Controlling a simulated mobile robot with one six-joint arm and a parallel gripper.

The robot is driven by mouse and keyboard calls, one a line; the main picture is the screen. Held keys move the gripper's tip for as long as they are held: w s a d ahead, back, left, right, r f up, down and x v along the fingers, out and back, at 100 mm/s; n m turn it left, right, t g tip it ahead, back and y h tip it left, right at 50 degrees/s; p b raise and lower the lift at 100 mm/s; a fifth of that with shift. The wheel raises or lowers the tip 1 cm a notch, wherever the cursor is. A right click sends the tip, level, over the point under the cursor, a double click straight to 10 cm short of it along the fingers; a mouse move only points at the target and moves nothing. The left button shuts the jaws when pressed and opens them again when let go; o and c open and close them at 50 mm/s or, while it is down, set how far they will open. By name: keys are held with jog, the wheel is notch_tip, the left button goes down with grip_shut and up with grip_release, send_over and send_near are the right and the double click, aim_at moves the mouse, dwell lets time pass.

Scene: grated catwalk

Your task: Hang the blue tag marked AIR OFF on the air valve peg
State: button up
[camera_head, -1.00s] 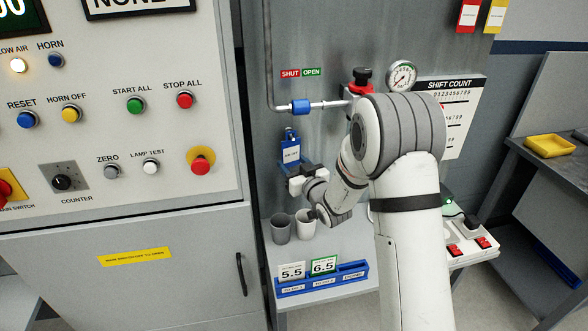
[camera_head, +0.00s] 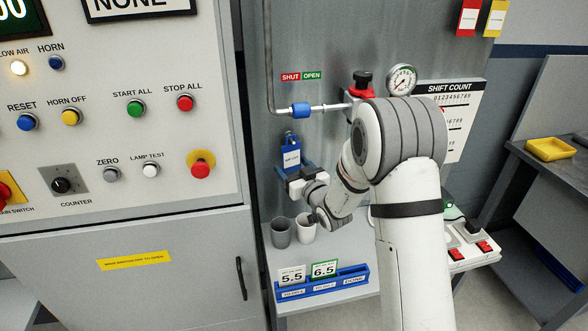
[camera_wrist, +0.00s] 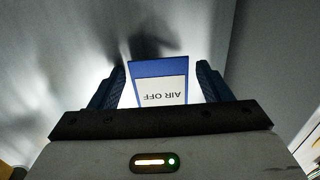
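The blue tag (camera_head: 291,157) with a white label is upright against the grey back panel, below the blue valve handle (camera_head: 300,109). In the wrist view the tag (camera_wrist: 158,68) reads AIR OFF upside down. My gripper (camera_head: 296,174) is just below the tag, with its blue fingers on either side of the tag's lower part. In the wrist view my gripper (camera_wrist: 160,87) is open, with narrow gaps between tag and fingers. The tag's top seems to be at a small peg, but the peg is too small to make out clearly.
A blue rack (camera_head: 322,284) with number cards is at the shelf front. A pipe and gauge (camera_head: 401,79) are above, and the control cabinet (camera_head: 130,120) is close on the left.

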jog(key=shift+o, duration=0.7)
jog(key=shift+d, duration=0.1)
